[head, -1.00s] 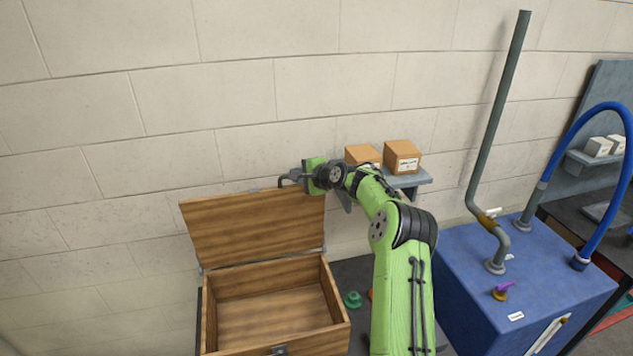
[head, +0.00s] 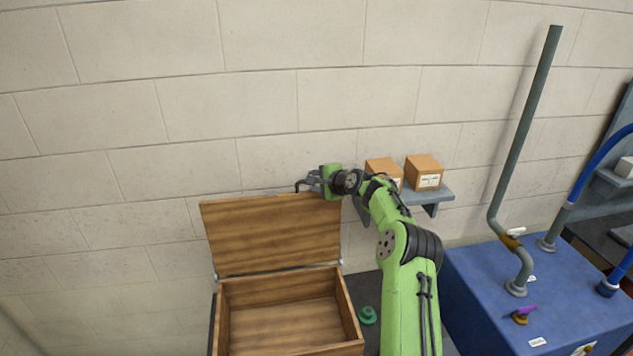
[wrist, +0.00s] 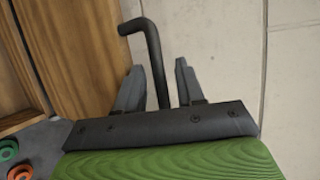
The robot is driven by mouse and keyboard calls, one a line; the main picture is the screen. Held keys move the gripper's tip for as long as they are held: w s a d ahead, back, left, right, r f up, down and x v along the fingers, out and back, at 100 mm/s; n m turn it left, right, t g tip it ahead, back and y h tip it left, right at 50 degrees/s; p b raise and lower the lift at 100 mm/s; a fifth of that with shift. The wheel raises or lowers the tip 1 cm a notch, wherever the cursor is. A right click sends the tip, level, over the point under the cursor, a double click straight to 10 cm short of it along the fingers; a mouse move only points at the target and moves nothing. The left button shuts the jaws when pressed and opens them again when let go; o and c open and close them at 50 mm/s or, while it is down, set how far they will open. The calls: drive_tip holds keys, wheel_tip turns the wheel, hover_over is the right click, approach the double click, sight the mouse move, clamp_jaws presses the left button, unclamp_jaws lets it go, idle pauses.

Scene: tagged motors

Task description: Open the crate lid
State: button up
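The wooden crate (head: 354,322) stands on a dark surface against the wall, and its inside shows empty. Its lid (head: 268,235) is hinged at the back and stands up, leaning back toward the wall. My gripper (head: 312,183) is at the top right edge of the lid. In the wrist view, the two fingers of my gripper (wrist: 160,72) are apart. A black bent rod (wrist: 155,55) runs up through the gap between them, bending left toward the wood of the lid (wrist: 85,50). I cannot tell what the rod is fixed to.
A wall shelf (head: 432,196) with two cardboard boxes (head: 424,172) is just right of my gripper. A blue unit (head: 480,285) with a tall grey pipe (head: 525,120) stands at right. A green knob-like part (head: 368,315) lies beside the crate.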

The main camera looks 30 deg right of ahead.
drive_tip(key=b+v, duration=0.4)
drive_tip(key=v, duration=1.1)
drive_tip(key=shift+s+b, duration=0.3)
drive_tip(key=shift+s, duration=0.1)
drive_tip(key=s+a+f+n+g+b, duration=0.1)
drive_tip(key=s+a+n+g, duration=0.1)
drive_tip(key=s+a+n, duration=0.5)
drive_tip(key=s+a+f+n+g+b, duration=0.1)
drive_tip(key=s+a+n+g, duration=0.15)
drive_tip(key=a, duration=0.95)
drive_tip(key=s+a+f+n+g, duration=0.1)
drive_tip(key=s+a+f+n, duration=0.1)
drive_tip(key=s, duration=0.7)
drive_tip(key=s+a+f+n+h+b, duration=0.1)
drive_tip(key=s+n, duration=0.3)
drive_tip(key=s, duration=0.5)
drive_tip(key=s+a+f+n+g+b, duration=0.1)
drive_tip(key=s+a+f+n, duration=0.2)
drive_tip(key=s, duration=0.6)
drive_tip(key=shift+f+g+h, duration=0.35)
drive_tip(key=shift+h, duration=0.05)
